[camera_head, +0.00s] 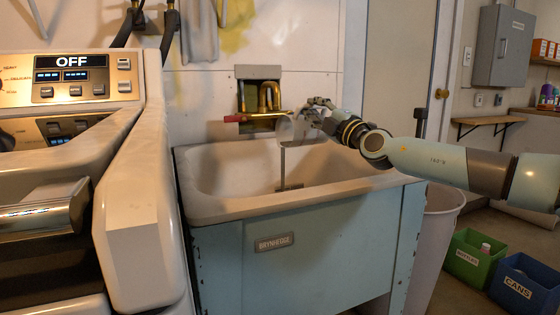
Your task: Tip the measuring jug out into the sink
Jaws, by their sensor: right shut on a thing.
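The measuring jug (286,129) is a small, pale, see-through vessel above the sink. It looks tipped over towards the left, in front of the brass tap. My right gripper (314,114) reaches in from the right and is shut on the jug. A narrow grey-brown column (283,163) runs straight down below the jug to a dark patch in the basin; it looks like liquid falling, but I cannot be sure. The sink (215,207) is a wide off-white basin on a pale blue cabinet. How much the jug holds is too small to tell. My left gripper is not in view.
A brass tap (264,98) with a red handle (235,118) is close behind the jug. A washing machine (135,225) stands left of the sink. A pale bin (440,230), a green crate (474,257) and a blue crate (524,284) stand at the right.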

